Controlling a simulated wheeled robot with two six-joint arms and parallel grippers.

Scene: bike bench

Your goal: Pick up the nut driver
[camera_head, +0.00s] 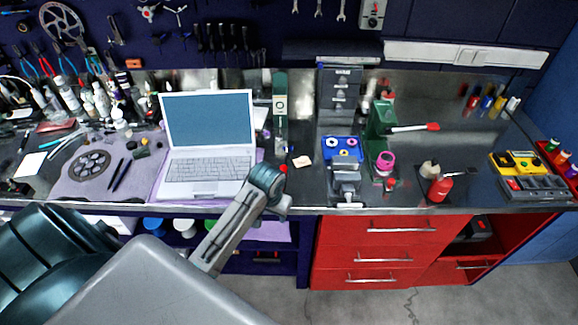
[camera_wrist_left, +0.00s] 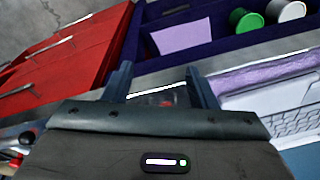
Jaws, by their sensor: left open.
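My left gripper (camera_head: 281,203) is at the bench's front edge, just right of the laptop. In the left wrist view its two fingers (camera_wrist_left: 159,72) are apart, above the bench edge. A small red thing (camera_head: 283,168) shows just beyond the gripper in the head view. A blurred reddish thing (camera_wrist_left: 170,97) also shows between the fingers in the wrist view. I cannot tell whether either is the nut driver; the gripper hides much of this spot. No nut driver can be made out for certain elsewhere. My right gripper is not in view.
The open laptop (camera_head: 207,170) stands left of the gripper. A blue tray (camera_head: 343,150), a green press (camera_head: 380,125) and a red bottle (camera_head: 440,188) stand to the right. Red drawers (camera_head: 385,243) are below.

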